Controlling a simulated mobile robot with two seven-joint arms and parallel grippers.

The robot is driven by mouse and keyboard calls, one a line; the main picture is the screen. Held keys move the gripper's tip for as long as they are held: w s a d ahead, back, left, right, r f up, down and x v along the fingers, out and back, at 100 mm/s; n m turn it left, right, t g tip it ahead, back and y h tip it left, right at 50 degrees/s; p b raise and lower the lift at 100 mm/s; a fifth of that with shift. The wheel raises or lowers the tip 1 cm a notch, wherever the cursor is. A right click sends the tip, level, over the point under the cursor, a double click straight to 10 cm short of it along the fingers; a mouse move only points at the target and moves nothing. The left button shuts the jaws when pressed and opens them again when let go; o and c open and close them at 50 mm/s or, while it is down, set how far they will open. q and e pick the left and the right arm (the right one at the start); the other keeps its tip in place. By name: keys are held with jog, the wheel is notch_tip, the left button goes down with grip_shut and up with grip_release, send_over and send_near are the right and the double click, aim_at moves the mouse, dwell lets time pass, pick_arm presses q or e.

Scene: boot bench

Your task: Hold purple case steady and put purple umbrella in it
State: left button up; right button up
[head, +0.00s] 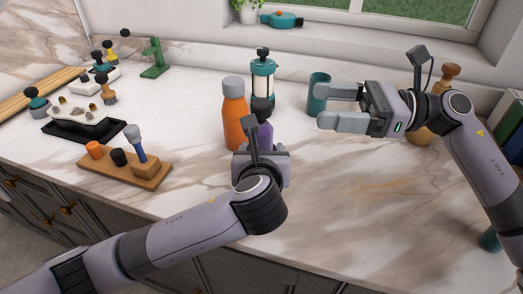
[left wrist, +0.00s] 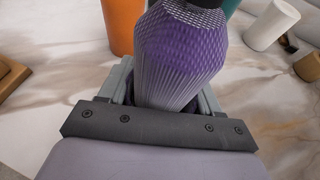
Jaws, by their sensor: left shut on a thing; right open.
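A purple case (head: 265,132) stands on the counter beside the orange bottle, its lower part hidden by my left gripper (head: 262,155). In the left wrist view the purple case (left wrist: 180,55) has a fine ribbed surface and a dark patterned top end. The left gripper's fingers close around it from both sides. My right gripper (head: 338,108) is open, with its fingers pointing left near the teal cup, and nothing shows between them. I cannot make out a separate purple umbrella in either view.
The orange bottle (head: 236,115) and a teal lantern (head: 263,80) stand close behind the case. A teal cup (head: 318,90) stands by the right fingers. A wooden block stand (head: 120,170) and a black tray (head: 75,133) lie left.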

pick_arm(q)
jog(key=shift+s+d, duration=0.1)
jog(key=o, duration=1.1)
jog(key=shift+s, duration=0.1)
jog(key=v, duration=1.1)
jog(key=shift+s+r, duration=0.2)
jog(key=shift+s, duration=0.15)
